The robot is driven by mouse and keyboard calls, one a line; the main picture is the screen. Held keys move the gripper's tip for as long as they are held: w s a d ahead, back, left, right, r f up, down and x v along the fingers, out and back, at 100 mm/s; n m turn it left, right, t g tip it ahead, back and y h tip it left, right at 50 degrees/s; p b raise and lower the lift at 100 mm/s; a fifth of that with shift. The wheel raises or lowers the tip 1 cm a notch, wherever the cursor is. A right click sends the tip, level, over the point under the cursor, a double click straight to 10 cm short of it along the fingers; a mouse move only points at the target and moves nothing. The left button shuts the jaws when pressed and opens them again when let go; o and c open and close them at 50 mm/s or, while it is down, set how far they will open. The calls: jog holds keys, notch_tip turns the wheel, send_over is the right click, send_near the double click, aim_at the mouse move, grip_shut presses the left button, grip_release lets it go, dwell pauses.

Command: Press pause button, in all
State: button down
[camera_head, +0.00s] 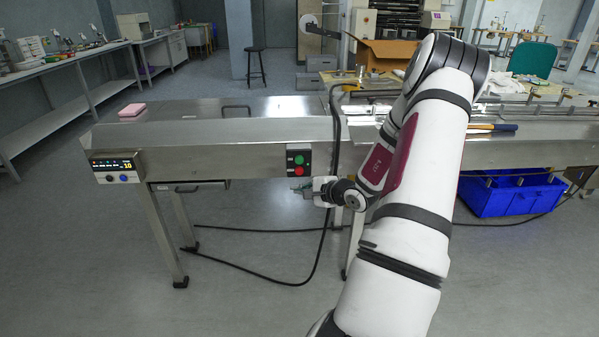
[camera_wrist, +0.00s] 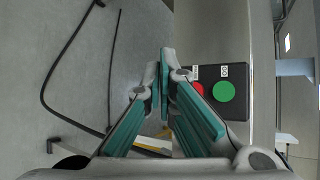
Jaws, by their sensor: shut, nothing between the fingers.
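A black button box (camera_head: 298,160) is on the front side of the steel machine. It has a green button (camera_head: 299,159) above a red button (camera_head: 299,171). In the wrist view the green button (camera_wrist: 224,91) shows in full, while a finger partly hides the red button (camera_wrist: 198,89). My gripper (camera_head: 296,188) is just below the box in the head view. In the wrist view its teal-padded fingers (camera_wrist: 166,56) come together at the tips, empty, beside the box. I cannot tell whether they touch it.
A control panel (camera_head: 115,170) with a lit display and knobs is at the machine's left end. A pink block (camera_head: 132,110) lies on the machine top. A black cable (camera_head: 318,262) hangs to the floor. A blue crate (camera_head: 512,192) stands under the machine's right part.

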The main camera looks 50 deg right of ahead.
aim_at(299, 175)
jog(key=w+d, duration=0.4)
jog(key=d, duration=0.1)
jog(key=shift+w, duration=0.2)
jog(key=shift+d, duration=0.1)
dwell(1.4)
jog(key=shift+w+d+b, duration=0.25)
jog(key=shift+b, duration=0.1)
jog(key=shift+w+d, duration=0.3)
jog(key=shift+d, duration=0.05)
dwell(0.8)
jog(key=shift+s+a+b, duration=0.1)
jog(key=shift+b, duration=0.25)
jog(key=shift+s+a+b, duration=0.4)
jog(key=shift+s+a, duration=0.1)
jog(key=shift+a, duration=0.05)
